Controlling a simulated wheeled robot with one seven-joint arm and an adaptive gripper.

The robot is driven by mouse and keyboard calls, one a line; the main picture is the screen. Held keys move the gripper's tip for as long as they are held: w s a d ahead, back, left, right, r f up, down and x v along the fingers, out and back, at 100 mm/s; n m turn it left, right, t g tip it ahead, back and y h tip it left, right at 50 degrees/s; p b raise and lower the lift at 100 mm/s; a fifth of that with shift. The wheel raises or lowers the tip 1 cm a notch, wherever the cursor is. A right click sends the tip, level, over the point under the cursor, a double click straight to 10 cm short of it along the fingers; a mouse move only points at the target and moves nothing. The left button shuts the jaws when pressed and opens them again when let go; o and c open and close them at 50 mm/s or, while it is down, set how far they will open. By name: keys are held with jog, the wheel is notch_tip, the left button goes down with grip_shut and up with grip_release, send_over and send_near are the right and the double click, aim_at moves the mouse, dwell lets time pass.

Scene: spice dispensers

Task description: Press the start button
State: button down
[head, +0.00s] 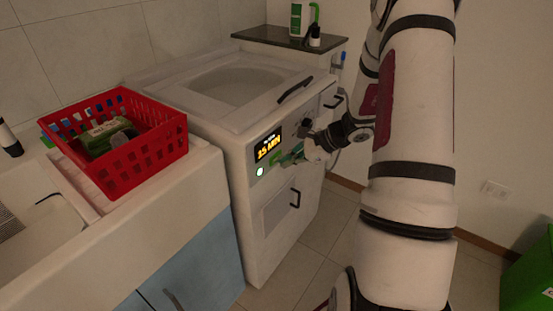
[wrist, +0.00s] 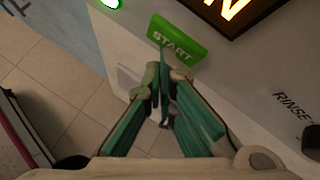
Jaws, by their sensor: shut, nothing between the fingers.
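The washing machine (head: 262,210) stands in the middle of the head view. Its green start button (wrist: 178,39), a tilted rectangle with white START lettering, shows clearly in the wrist view. In the head view the start button (head: 277,157) is a small green patch beside my gripper (head: 289,159). My gripper (wrist: 163,80) is shut and empty. In the wrist view its fingertips point at the lower edge of the button; I cannot tell whether they touch it. A lit display (head: 268,144) with orange text sits above the button.
A glowing round light (head: 260,171) is left of the button. A knob (wrist: 311,137) marked RINSE is to the right in the wrist view. A red basket (head: 128,165) stands on the counter at left. A dark shelf (head: 275,37) with bottles is behind the machine.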

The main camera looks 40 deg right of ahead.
jog(key=shift+s+d, duration=0.2)
jog(key=shift+s, duration=0.25)
jog(key=shift+s, duration=0.15)
jog(key=s, duration=0.1)
jog(key=s+d, duration=0.1)
jog(key=s, duration=0.2)
jog(key=shift+s+d, duration=0.2)
jog(key=shift+d, duration=0.1)
dwell(0.7)
